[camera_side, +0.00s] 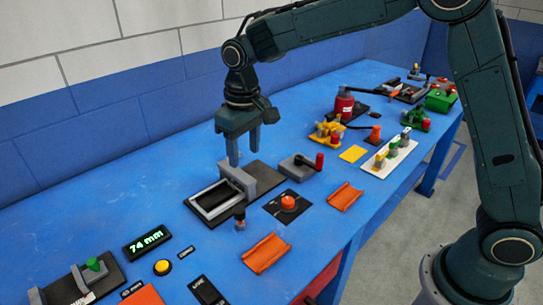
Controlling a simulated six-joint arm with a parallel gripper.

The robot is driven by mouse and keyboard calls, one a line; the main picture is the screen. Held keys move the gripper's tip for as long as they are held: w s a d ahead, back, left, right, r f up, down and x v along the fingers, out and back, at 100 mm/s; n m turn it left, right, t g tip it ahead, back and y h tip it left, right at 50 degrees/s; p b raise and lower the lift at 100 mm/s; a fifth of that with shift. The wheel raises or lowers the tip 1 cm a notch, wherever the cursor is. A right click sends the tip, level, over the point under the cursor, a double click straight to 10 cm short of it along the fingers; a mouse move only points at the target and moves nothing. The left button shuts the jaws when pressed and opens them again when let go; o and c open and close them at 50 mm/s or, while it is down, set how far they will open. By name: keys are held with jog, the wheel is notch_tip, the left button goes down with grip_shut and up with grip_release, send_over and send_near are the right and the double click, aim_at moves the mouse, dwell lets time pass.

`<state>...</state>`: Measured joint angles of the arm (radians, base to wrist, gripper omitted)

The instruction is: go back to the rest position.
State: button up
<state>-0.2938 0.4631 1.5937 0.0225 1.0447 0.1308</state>
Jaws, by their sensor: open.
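My gripper (244,153) points down with its two fingers apart and nothing visible between them. It hangs above or just behind a grey frame-like fixture (207,200) on a dark base plate, near the middle of the blue bench. The near finger reaches close to the fixture's grey upright block (237,180); I cannot tell whether they touch.
The blue bench (120,200) carries several fixtures. An orange knob (288,202), orange troughs (266,253), a grey block with a red-handled lever (305,165) and a display reading 74 mm (147,241) surround the fixture. A red cylinder (344,104) stands farther back. Bench left of the gripper is clear.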

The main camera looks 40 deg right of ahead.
jog(key=s+d+r+t, duration=0.1)
jog(key=s+d+r, duration=0.4)
jog(key=s+r, duration=0.2)
jog(key=s+d+r+t, duration=0.1)
jog(key=s+d, duration=0.3)
jog(key=s, duration=0.7)
jog(key=s+d+r+m+t, duration=0.1)
jog(key=s+d+t, duration=0.2)
jog(key=s, duration=0.8)
jog(key=shift+d+m, duration=0.3)
jog(key=shift+d, duration=0.6)
